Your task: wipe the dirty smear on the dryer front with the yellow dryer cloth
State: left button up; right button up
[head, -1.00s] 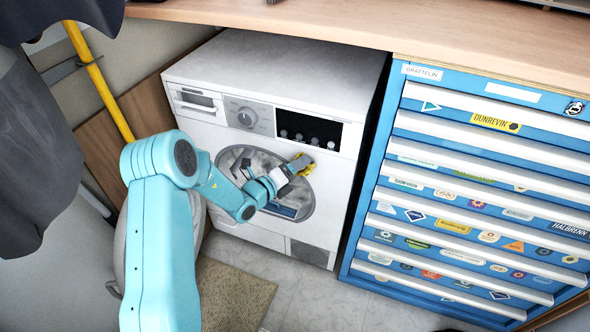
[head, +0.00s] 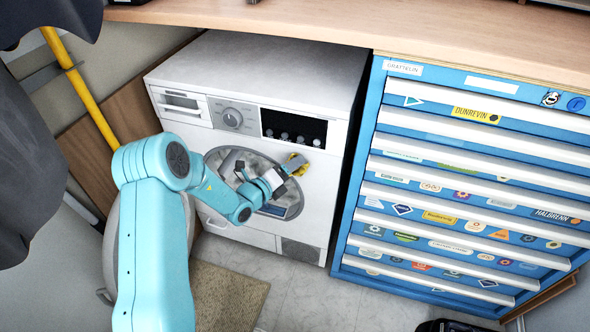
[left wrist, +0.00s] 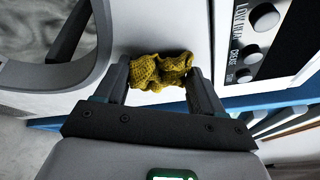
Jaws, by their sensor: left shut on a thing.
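The yellow cloth (left wrist: 160,72) is crumpled between the two fingers of my left gripper (left wrist: 162,85) in the left wrist view. The gripper is shut on it. In the head view the cloth (head: 297,163) shows at the tip of my left gripper (head: 287,171), in front of the white dryer (head: 250,75), right of its round door (head: 225,160) and below the dark control panel. I cannot tell whether the cloth touches the front. No smear shows clearly; the cloth and gripper may hide it. My right gripper is not in view.
A blue tool chest (head: 366,150) with several stickered drawers stands right of the dryer under a wooden worktop (head: 330,27). A yellow pole (head: 85,95) and dark hanging fabric (head: 30,150) are at the left. A brown mat (head: 228,292) lies on the floor.

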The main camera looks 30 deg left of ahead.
pick_arm(q)
jog(key=shift+s+a+r, duration=0.1)
jog(key=shift+a+r, duration=0.05)
jog(key=shift+a, duration=0.55)
jog(key=shift+a+r, duration=0.1)
jog(key=shift+a, duration=0.55)
jog(key=s+d+p, duration=0.1)
jog(key=s+d, duration=0.1)
jog(key=s, duration=0.3)
jog(key=shift+s+f, duration=0.25)
jog(key=shift+s, duration=0.15)
jog(key=s, duration=0.1)
jog(key=s+p, duration=0.1)
jog(key=s, duration=0.1)
jog(key=shift+d, duration=0.3)
jog(key=shift+w, duration=0.1)
